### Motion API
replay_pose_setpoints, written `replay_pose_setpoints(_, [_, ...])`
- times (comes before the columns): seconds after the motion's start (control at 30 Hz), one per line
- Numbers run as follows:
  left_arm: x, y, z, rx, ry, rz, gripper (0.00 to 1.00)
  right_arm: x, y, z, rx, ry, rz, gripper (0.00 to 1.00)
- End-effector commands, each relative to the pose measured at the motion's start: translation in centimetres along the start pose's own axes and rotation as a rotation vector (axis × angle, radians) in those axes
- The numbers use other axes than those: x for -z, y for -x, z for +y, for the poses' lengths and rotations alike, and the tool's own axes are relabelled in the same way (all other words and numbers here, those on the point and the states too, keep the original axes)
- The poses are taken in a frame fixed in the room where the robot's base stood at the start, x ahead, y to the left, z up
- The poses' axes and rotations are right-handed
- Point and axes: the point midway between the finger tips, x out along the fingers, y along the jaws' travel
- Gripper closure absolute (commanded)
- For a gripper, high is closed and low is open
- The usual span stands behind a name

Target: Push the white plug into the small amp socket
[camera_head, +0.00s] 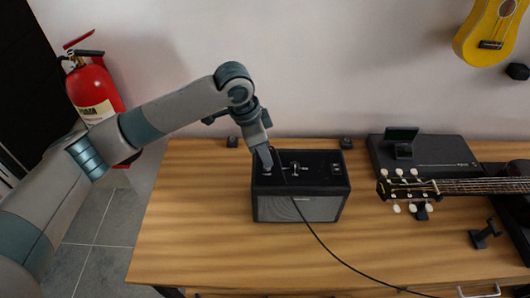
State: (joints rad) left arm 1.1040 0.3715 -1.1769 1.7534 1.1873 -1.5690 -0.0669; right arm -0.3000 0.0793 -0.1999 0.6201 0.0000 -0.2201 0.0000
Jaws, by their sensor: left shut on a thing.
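The small amp (300,208) is a black box with a grey front, standing on the wooden table. Its top panel holds small fittings, among them a pale one (294,167) near the middle. My left gripper (267,168) points down at the left part of this panel. It is shut at the end of a thin black cable (318,235). The white plug is hidden by the fingers, or too small to make out. I cannot tell whether it touches the socket, which is not clear either. My right gripper is not in view.
The cable runs over the table (200,230) to its front edge. A guitar (470,186) and a black case (435,152) lie at the right. A black stand (484,234) is at the front right. The table left of the amp is clear. A fire extinguisher (95,90) stands behind my arm.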

Motion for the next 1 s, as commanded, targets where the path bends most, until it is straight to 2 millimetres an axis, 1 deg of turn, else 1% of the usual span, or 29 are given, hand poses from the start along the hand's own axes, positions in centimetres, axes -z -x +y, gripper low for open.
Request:
replay_pose_setpoints(0.9, [-0.4,-1.2,0.1,-0.001,0.001,-0.002,1.0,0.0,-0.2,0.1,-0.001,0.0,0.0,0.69])
replay_pose_setpoints(0.93, [-0.4,-1.2,0.1,-0.002,0.001,-0.002,0.82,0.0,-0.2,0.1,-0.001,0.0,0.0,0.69])
replay_pose_setpoints(0.97, [-0.4,-1.2,0.1,-0.002,0.001,-0.003,0.75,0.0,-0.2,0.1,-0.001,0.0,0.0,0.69])
replay_pose_setpoints(1.0, [-0.4,-1.2,0.1,-0.002,0.001,-0.002,0.66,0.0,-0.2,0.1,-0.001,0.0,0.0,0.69])
